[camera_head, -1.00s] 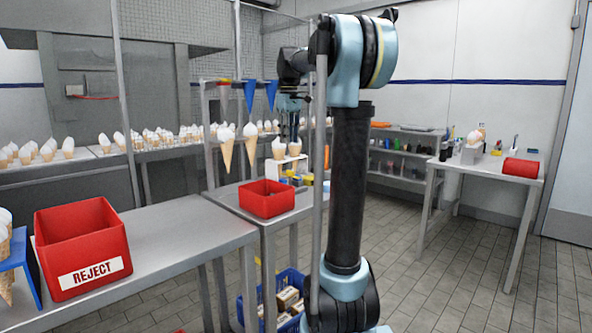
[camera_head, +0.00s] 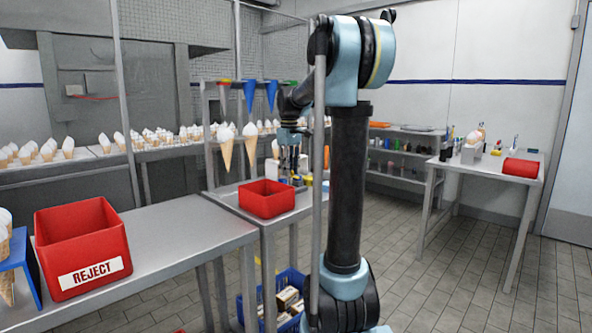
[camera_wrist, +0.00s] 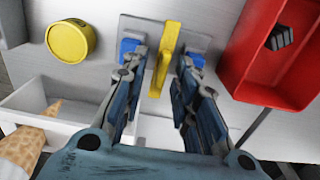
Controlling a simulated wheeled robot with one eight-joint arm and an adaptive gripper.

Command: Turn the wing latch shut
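The wing latch (camera_wrist: 166,55) is a yellow bar on a grey plate (camera_wrist: 195,42) in the wrist view. It lies nearly lengthwise in the picture, tilted slightly to the right at the top. My gripper (camera_wrist: 161,68) is open, with one finger on each side of the yellow wing and a visible gap to each. In the head view my gripper (camera_head: 290,155) is low over the small table behind the red bin. I cannot make out the latch there.
In the wrist view a red bin (camera_wrist: 245,82) with a dark ribbed thing inside lies close on the right. A round yellow lid (camera_wrist: 71,41) is at left, above a white holder (camera_wrist: 25,98) with cones. In the head view the REJECT bin (camera_head: 82,240) stands on the nearer table.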

